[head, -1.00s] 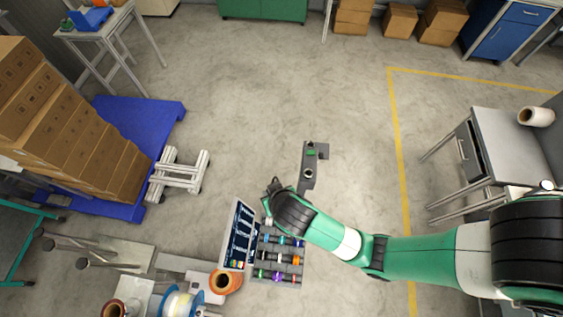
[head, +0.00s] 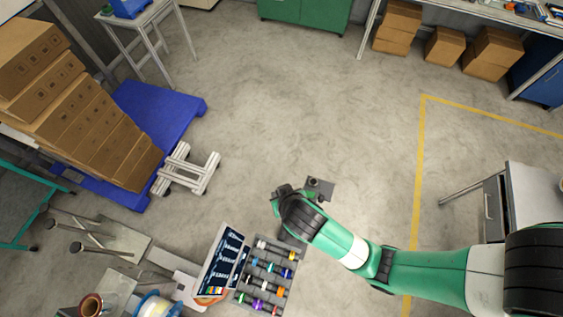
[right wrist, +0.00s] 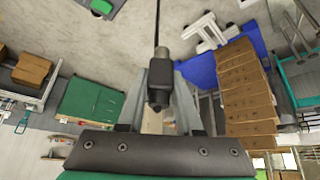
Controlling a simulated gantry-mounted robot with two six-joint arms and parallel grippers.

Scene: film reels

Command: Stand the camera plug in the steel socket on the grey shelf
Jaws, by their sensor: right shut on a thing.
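My right gripper (head: 283,190) is shut on the camera plug. In the right wrist view the plug (right wrist: 160,80) is a black body between the two grey fingers, with a grey collar and a thin dark cable running up from it. The grey shelf (head: 325,191) is just right of the gripper in the head view, partly hidden by my right arm. A round dark-centred fitting (head: 313,182) shows on it; I cannot tell whether this is the steel socket. In the right wrist view a green part (right wrist: 102,6) sits on the shelf at the top left. My left gripper is out of view.
A blue pallet (head: 165,125) with stacked cartons (head: 85,115) is at left, beside a white frame (head: 185,172). The floor behind the shelf is clear.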

